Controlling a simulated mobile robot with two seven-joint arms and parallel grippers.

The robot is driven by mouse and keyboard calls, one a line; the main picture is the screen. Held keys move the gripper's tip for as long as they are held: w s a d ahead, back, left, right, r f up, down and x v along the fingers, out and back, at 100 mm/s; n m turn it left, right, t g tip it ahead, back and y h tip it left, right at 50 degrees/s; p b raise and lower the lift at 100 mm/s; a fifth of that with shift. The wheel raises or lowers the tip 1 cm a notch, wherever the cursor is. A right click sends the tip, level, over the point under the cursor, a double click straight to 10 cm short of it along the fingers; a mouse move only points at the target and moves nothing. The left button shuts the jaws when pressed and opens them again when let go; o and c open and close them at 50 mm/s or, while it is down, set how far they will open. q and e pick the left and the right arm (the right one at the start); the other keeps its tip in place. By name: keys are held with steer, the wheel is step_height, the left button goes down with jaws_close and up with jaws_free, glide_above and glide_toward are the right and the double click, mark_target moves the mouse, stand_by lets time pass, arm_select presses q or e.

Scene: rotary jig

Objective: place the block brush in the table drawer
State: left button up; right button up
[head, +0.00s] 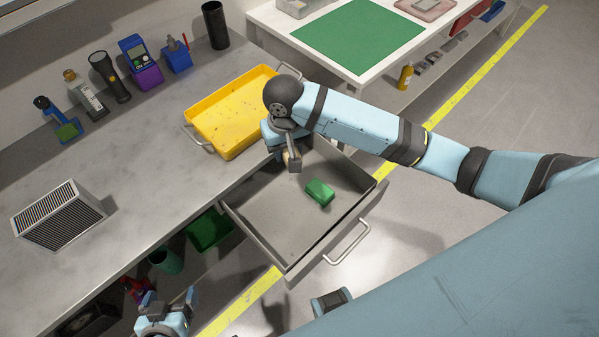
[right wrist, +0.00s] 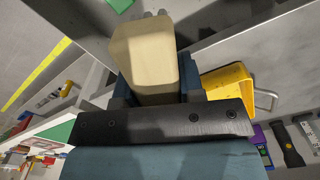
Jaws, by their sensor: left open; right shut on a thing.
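The table drawer (head: 278,222) is pulled open below the edge of the grey workbench. In the head view only a small tan part of the brush shows; the gripper hides the rest. My left gripper (head: 165,318) is open and empty at the lower left, in front of the bench.
A green block (head: 319,192) lies in the drawer, right of my right gripper. A yellow tray (head: 234,112) stands on the bench just behind it. A vented box (head: 58,215) and several tools stand further left. The drawer's front left floor is clear.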

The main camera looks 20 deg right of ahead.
steer(key=shift+d+f, duration=0.2)
steer(key=shift+f, duration=0.1)
steer(key=shift+s+d+f, duration=0.1)
steer(key=shift+d+f, duration=0.05)
steer(key=shift+f, duration=0.2)
steer(key=b, duration=0.1)
glide_above(292, 195)
step_height(292, 195, down, 15)
steer(key=shift+r, duration=0.2)
arm_select(q)
steer(key=shift+w+d+f+b, duration=0.1)
steer(key=shift+d+f+b, duration=0.1)
steer(key=shift+f, duration=0.2)
steer(key=shift+w+d+f+b, duration=0.1)
steer(key=shift+d+f, duration=0.05)
steer(key=shift+f, duration=0.25)
arm_select(e)
steer(key=shift+f, duration=2.3)
steer(key=shift+f, duration=0.1)
steer(key=o, duration=0.7)
arm_select(q)
steer(key=shift+f, duration=0.1)
steer(key=shift+s+a+r+p, duration=0.1)
steer(key=shift+r+p, duration=0.25)
steer(key=shift+p, duration=0.15)
arm_select(e)
step_height(292, 195, up, 12)
steer(key=shift+r, duration=0.1)
